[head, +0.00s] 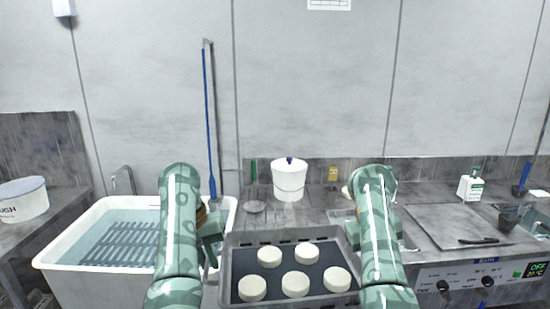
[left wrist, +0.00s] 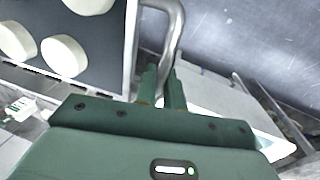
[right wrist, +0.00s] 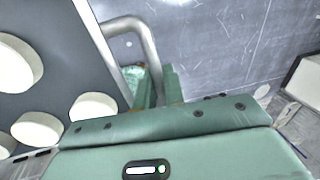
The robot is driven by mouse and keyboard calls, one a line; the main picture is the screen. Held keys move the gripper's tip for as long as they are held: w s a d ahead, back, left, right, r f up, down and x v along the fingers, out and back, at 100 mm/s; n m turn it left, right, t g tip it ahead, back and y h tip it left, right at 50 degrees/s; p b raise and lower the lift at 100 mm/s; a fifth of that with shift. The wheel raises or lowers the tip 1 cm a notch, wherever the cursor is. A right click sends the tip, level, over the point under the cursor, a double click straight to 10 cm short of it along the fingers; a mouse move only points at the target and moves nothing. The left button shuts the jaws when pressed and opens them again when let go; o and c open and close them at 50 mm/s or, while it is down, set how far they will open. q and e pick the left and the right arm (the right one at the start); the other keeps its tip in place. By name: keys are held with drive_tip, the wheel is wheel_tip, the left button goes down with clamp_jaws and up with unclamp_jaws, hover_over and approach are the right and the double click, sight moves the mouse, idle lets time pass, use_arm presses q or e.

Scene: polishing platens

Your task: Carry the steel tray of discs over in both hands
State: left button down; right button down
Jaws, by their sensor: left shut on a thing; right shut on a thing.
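The steel tray (head: 285,236) is in front of me in the head view, dark inside, with several pale round discs (head: 295,284) lying flat and apart. My left gripper (head: 211,230) is at the tray's left side. In the left wrist view its fingers (left wrist: 164,88) are shut on a bent steel handle (left wrist: 178,32). My right gripper (right wrist: 154,88) is shut on the opposite handle (right wrist: 128,27) in the right wrist view; in the head view my right arm hides most of it. The tray looks about level. Its near edge is cut off by the picture.
A white tub of water (head: 75,235) with a slatted rack stands at left. At right are a flat grey plate (head: 455,226), a white bottle (head: 470,186) and a control panel (head: 487,282).

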use_arm(q)
drive_tip(key=shift+s+r, duration=0.35)
drive_tip(key=shift+s, duration=0.2)
use_arm(e)
drive_tip(key=shift+s+r, duration=0.45)
drive_tip(key=shift+s, duration=0.05)
